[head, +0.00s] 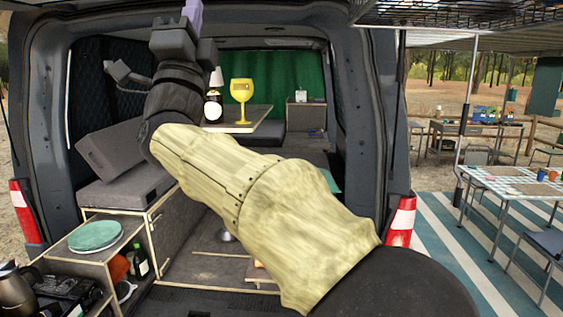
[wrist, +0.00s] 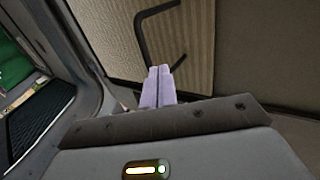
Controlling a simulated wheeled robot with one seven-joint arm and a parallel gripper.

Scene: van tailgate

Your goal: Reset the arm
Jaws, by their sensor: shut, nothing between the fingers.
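My arm reaches up and to the left across the open back of the van in the head view. My gripper (head: 192,12) is at the top of that view, with its pale lilac fingers partly cut off by the frame edge. In the wrist view my gripper (wrist: 160,85) shows two lilac fingers side by side and touching. They are shut with nothing between them. Beyond the fingers is a ribbed beige panel (wrist: 190,45) with a dark bent handle (wrist: 148,30). I cannot tell the distance to the panel.
A teal plate (head: 96,236) and a dark bottle (head: 140,260) sit at lower left. Van pillars (head: 372,120) frame the opening. Outside right stands a checked table (head: 515,185).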

